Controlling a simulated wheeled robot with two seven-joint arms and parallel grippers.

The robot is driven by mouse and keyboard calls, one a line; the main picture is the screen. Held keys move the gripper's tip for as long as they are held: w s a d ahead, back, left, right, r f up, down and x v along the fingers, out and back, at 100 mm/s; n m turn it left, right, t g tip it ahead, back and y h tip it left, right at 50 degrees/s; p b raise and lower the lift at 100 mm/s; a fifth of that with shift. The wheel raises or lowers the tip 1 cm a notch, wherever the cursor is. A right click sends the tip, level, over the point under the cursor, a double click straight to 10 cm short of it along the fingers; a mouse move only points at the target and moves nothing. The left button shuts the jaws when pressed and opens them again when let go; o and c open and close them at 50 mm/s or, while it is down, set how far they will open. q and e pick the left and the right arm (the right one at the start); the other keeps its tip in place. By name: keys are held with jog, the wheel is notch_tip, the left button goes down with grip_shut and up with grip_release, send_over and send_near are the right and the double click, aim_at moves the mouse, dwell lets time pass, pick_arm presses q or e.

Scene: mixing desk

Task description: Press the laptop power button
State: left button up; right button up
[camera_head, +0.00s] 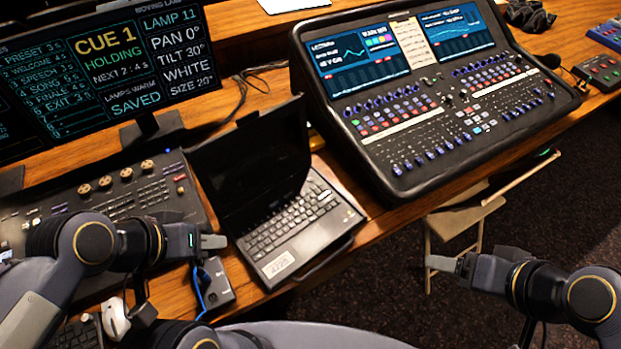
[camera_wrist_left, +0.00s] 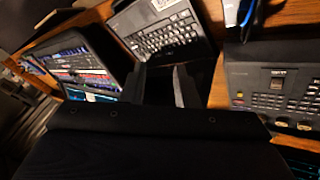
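The laptop (camera_head: 290,222) stands open on the wooden desk with a dark, blank screen (camera_head: 250,165). Its keyboard faces me, with a white label on the front left of its base. The laptop keyboard also shows at the top of the left wrist view (camera_wrist_left: 165,32). I cannot make out its power button. My left gripper (camera_head: 217,242) is just left of the laptop, apart from the keys. In the left wrist view its two fingers (camera_wrist_left: 160,85) stand apart with nothing between them. My right gripper (camera_head: 440,263) is over the floor in front of the desk, its finger gap not visible.
A large mixing console (camera_head: 440,105) stands right of the laptop. A lighting board (camera_head: 120,195) and a cue monitor (camera_head: 110,65) are on the left. A small grey box (camera_head: 215,285) with a blue cable sits below my left gripper. A folding chair (camera_head: 455,220) stands beyond my right gripper.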

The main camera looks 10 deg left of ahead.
pick_arm(q)
grip_shut()
dwell(1.4)
